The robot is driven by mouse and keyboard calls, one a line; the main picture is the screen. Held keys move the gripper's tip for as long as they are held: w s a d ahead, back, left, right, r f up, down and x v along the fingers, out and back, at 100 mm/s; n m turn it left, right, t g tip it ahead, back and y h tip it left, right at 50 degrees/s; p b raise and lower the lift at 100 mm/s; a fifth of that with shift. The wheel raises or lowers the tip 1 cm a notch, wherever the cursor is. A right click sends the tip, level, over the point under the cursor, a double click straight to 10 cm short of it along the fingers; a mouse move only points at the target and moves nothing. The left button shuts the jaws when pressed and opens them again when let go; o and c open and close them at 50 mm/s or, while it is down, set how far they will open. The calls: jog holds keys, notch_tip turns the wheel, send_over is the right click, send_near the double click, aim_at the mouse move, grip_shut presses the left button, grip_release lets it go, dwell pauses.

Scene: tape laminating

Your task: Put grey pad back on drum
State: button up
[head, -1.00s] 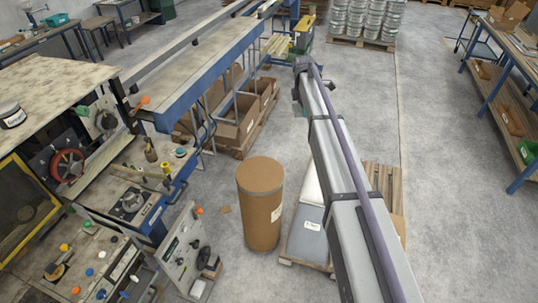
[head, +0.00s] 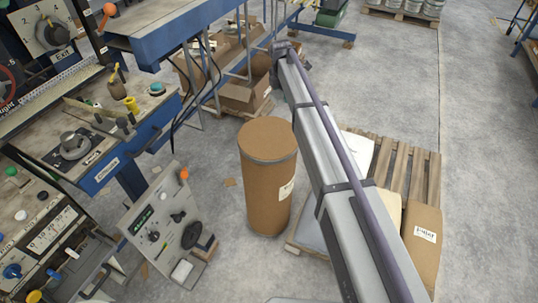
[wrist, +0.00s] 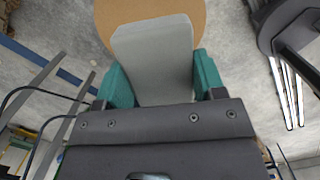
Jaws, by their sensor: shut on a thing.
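The grey pad (wrist: 153,48) is a flat, light grey slab in the wrist view. My gripper (wrist: 160,82) has its two teal fingers on either side of the pad's lower part and is shut on it. The tan drum top (wrist: 105,14) shows behind the pad's far end; I cannot tell whether pad and drum touch. In the head view the brown drum (head: 265,195) stands upright on the floor, its round top bare. My gripper and the pad cannot be made out in the head view, where my arm runs along the drum's right side.
A control panel (head: 160,225) stands left of the drum, beside a workbench with knobs. A wooden pallet (head: 400,170) with a cardboard box (head: 422,240) lies to the right, partly behind my arm. Open cartons (head: 245,95) sit behind the drum.

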aim_at(266, 140)
jog(key=s+a+f+n+b, duration=0.2)
jog(key=a+f+n+b, duration=0.4)
jog(key=f, duration=0.4)
jog(key=shift+a+f+t+y+b, duration=0.3)
jog(key=shift+a+f+b, duration=0.1)
jog(key=shift+b, duration=0.15)
jog(key=shift+n, duration=0.3)
notch_tip(266, 140, down, 10)
jog(key=b, duration=1)
jog(key=shift+f, duration=0.1)
jog(key=shift+r, duration=0.2)
jog(key=shift+c, duration=0.2)
jog(key=shift+f, duration=0.15)
jog(key=o, duration=0.9)
